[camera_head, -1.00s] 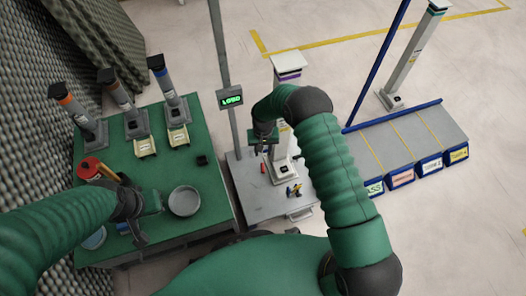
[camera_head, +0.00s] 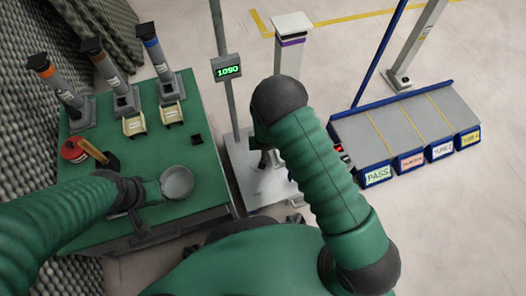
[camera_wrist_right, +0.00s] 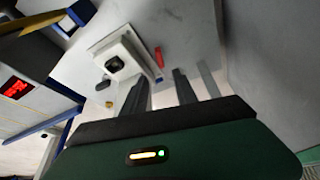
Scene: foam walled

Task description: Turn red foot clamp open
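The red foot clamp shows in the right wrist view as a small red bar (camera_wrist_right: 158,57) beside the white foot (camera_wrist_right: 122,57) of a post. My right gripper (camera_wrist_right: 163,73) is open and empty, its two dark fingers apart. The red bar appears just beyond the fingertips, and I see no contact. In the head view my right gripper (camera_head: 266,158) is over the grey plate (camera_head: 243,190), and my arm hides the red bar. My left gripper (camera_head: 150,192) is beside a round metal bowl (camera_head: 177,183); its finger opening is unclear.
The green table (camera_head: 190,145) at left bears several tubes on stands and a red round thing (camera_head: 74,150). A pole with a green display (camera_head: 228,70) stands behind the plate. Blue-edged lanes with labelled bins (camera_head: 376,176) lie at right.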

